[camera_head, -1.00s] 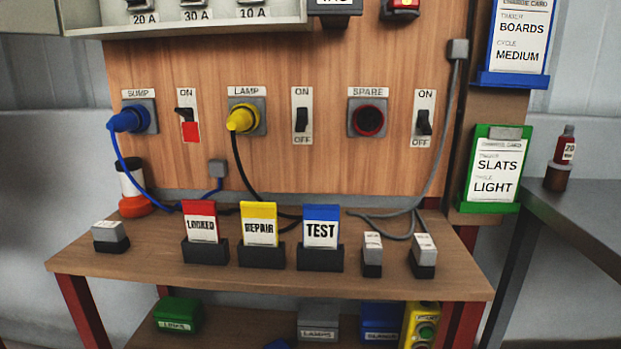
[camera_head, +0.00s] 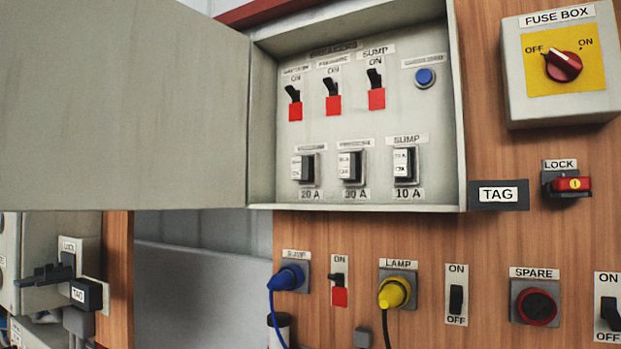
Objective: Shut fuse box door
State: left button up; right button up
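The fuse box (camera_head: 352,118) is a grey cabinet on the wooden panel, and its inside is in full view. Its door (camera_head: 122,105) is wide open, swung out to the left from the hinge on the left side of the box. The door fills the upper left of the view, and its left part runs out of the picture. Inside are several black switches with red plates, a blue button (camera_head: 425,77) and a lower row of fuses. Neither of my grippers shows in the view.
Right of the box are a rotary switch (camera_head: 563,65) labelled FUSE BOX, a red LOCK device (camera_head: 570,184) and a TAG holder (camera_head: 498,195). Sockets with a blue plug (camera_head: 287,278) and a yellow plug (camera_head: 393,292) sit below. Another wooden panel stands at lower left.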

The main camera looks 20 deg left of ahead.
aim_at(106, 105)
jog(key=j+z, duration=0.1)
jog(key=j, duration=0.5)
jog(key=j+z, duration=0.1)
jog(key=j, duration=0.45)
jog(key=j+z, duration=0.1)
jog(key=j, duration=0.5)
jog(key=k+j+z, duration=0.15)
jog(key=j, duration=0.4)
jog(key=j+z, duration=0.1)
jog(key=j, duration=0.5)
jog(key=k+j+z, duration=0.1)
jog(key=j, duration=0.45)
jog(key=k, duration=0.05)
